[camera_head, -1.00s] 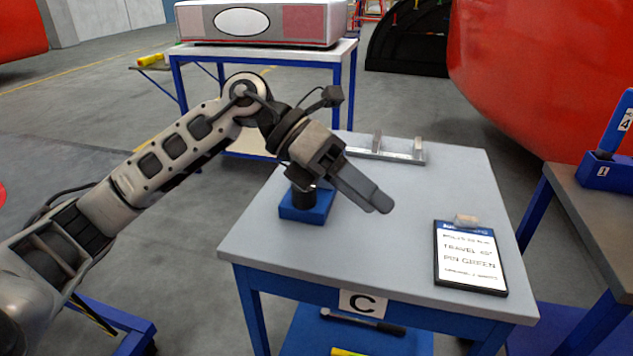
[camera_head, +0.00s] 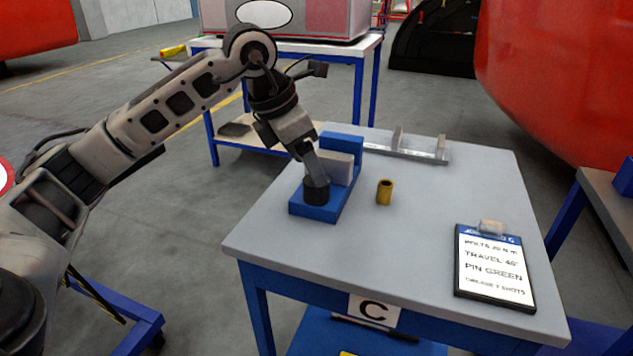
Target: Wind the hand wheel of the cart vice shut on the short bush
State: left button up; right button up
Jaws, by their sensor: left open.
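The blue cart vice (camera_head: 343,147) stands on the grey top of cart C, with a light grey jaw block (camera_head: 337,170) in front of its upright blue back. A dark round hand wheel (camera_head: 316,193) sits at its near left end. My left gripper (camera_head: 316,176) points down right over the wheel, its fingertips at or just above it; contact is unclear. It is open, though the gap between its fingers is hard to see. A short brass bush (camera_head: 385,192) stands upright on the cart top, right of the vice and apart from it. My right gripper is not in view.
A clipboard (camera_head: 494,267) lies at the cart's front right. A grey metal bracket (camera_head: 405,150) lies along the back edge. The cart top (camera_head: 400,240) between vice and clipboard is bare. Another bench (camera_head: 605,200) stands at the right.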

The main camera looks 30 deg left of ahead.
aim_at(316, 189)
pick_arm(q)
jog(key=x, duration=0.5)
jog(key=shift+w+f, duration=0.1)
jog(key=c, duration=1)
